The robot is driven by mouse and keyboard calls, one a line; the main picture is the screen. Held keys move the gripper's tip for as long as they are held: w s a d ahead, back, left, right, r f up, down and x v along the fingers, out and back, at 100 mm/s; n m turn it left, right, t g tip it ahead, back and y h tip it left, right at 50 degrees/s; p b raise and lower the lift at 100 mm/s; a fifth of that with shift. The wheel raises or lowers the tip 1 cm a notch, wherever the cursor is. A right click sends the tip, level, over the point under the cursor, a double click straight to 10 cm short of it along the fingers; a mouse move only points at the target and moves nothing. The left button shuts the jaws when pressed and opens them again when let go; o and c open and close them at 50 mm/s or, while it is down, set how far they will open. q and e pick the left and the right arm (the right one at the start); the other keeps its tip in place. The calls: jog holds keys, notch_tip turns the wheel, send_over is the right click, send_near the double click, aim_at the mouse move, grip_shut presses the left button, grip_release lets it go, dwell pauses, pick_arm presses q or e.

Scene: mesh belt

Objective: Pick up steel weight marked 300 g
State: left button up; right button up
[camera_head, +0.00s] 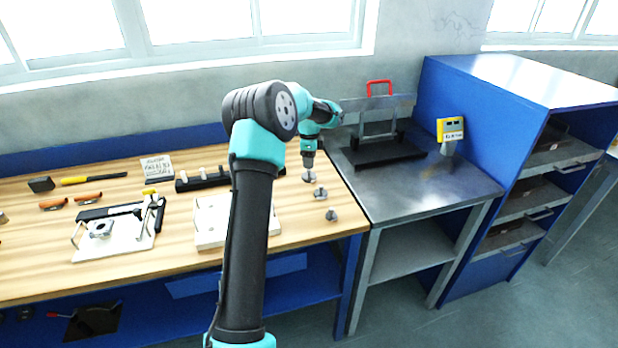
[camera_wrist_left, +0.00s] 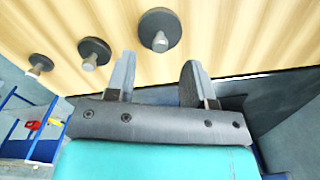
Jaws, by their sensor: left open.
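Three steel weights with knobs stand in a row near the right end of the wooden bench; no marking on them is readable, so I cannot tell which is 300 g. The far weight (camera_head: 309,177) looks largest in the left wrist view (camera_wrist_left: 160,30). The middle weight (camera_head: 320,193) also shows there (camera_wrist_left: 94,52), as does the near, smallest weight (camera_head: 331,215) (camera_wrist_left: 40,64). My left gripper (camera_head: 308,162) is just above the far weight. In the left wrist view its fingers (camera_wrist_left: 157,66) are apart and empty, with the far weight beyond the fingertips. My right gripper is not in view.
A black rack (camera_head: 200,180), white block (camera_head: 212,222) and clamp fixture (camera_head: 115,230) lie left of the weights.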

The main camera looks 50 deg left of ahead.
aim_at(309, 170)
pick_arm(q)
notch_tip(309, 170, down, 5)
jog(key=shift+f, duration=0.1)
dwell(0.3)
grip_shut()
dwell(0.5)
